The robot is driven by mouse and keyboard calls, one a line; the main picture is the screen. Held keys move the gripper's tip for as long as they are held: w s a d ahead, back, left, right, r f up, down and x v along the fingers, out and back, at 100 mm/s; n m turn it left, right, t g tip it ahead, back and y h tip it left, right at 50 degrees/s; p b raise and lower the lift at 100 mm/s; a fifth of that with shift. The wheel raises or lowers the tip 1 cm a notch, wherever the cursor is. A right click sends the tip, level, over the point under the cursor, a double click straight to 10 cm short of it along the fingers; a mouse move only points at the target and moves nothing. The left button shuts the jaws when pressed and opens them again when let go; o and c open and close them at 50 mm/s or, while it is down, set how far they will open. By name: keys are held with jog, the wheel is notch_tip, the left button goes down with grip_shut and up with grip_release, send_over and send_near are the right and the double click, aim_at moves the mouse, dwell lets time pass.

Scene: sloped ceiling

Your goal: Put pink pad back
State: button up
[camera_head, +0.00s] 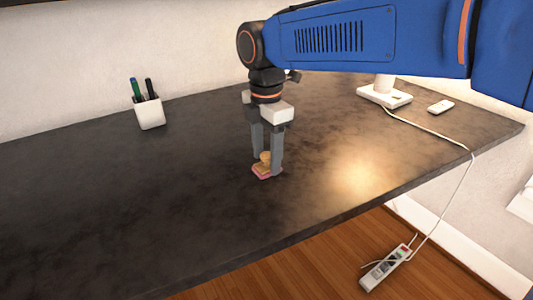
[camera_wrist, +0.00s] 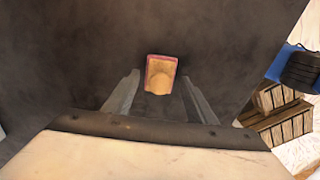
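The pink pad (camera_head: 267,175) is a small flat piece with a pink rim, lying on the dark desk. A tan, rounded wooden-looking piece (camera_head: 265,158) sits on top of it. In the wrist view the pad (camera_wrist: 161,58) shows its pink rim around a tan face, with the rounded piece (camera_wrist: 158,82) at its near side. My gripper (camera_head: 267,164) points straight down with its fingertips low over the desk, close around the pad. In the wrist view my gripper (camera_wrist: 160,88) has its fingers apart, with a gap on either side of the rounded piece. Contact with the pad is not visible.
A white pen cup (camera_head: 149,113) stands at the back left. A white lamp base (camera_head: 385,96) and a small white item (camera_head: 441,107) are at the back right. A white cable crosses the desk edge to a power strip (camera_head: 386,267) on the floor. The desk's left side is clear.

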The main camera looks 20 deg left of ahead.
aim_at(267, 154)
jog(key=shift+r, duration=0.15)
notch_tip(267, 154, up, 12)
dwell(0.7)
jog(key=d+f+m+t+y, duration=0.1)
jog(key=d+f+m, duration=0.35)
jog(key=d, duration=0.85)
jog(key=d+f+m+t, duration=0.1)
jog(key=d+m, duration=0.7)
jog(key=d, duration=0.5)
jog(key=s+d+f+m+t, duration=0.1)
jog(key=s+d+f+m, duration=0.5)
jog(key=d+f+m, duration=0.1)
jog(key=s+d+f+m+t+h, duration=0.1)
jog(key=s+d+f+m, duration=0.5)
jog(key=d, duration=0.6)
notch_tip(267, 154, down, 3)
jog(key=shift+s+r+m+t, duration=0.1)
jog(key=shift+s+m+t, duration=0.3)
jog(key=shift+m, duration=0.85)
